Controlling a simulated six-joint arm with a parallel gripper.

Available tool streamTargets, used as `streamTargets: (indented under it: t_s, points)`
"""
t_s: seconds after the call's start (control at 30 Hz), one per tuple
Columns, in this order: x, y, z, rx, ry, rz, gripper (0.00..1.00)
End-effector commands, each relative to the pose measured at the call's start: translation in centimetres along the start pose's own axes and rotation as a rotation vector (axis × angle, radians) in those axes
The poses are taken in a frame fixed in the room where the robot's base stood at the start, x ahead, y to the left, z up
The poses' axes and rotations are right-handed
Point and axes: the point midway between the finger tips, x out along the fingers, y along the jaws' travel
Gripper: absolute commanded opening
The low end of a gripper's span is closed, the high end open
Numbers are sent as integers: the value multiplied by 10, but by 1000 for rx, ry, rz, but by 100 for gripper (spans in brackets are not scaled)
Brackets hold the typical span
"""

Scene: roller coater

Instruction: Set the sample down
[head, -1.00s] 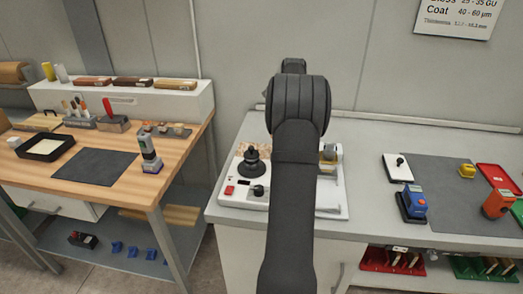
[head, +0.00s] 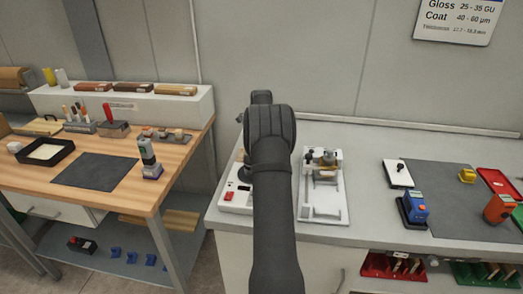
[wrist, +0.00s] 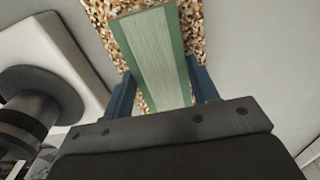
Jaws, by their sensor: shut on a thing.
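The sample (wrist: 155,55), a flat panel with a pale grey-green face and green edges, is in my gripper (wrist: 163,90) in the wrist view. The blue fingers are shut on its two sides. Behind it is a mottled brown-and-white patch (wrist: 100,18); I cannot tell whether the sample touches it. In the head view my arm hides the gripper and the sample.
A black round knob-like part (wrist: 40,100) stands close to the left of my gripper. A white unit with a red switch (head: 230,196) is partly behind my arm. A white plate with a roller device (head: 322,205) stands right of it. Instruments lie on a grey mat (head: 450,215) farther right.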

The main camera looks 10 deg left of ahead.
Motion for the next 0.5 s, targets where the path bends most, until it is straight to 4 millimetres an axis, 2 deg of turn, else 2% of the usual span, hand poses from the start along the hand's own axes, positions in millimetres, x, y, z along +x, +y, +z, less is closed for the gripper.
streamTargets:
  t_s: [0.37,0.4,0.5]
  points:
    - [5,0,0,0,0,-1,30]
    - [5,0,0,0,0,-1,60]
    - [4,0,0,0,0,-1,76]
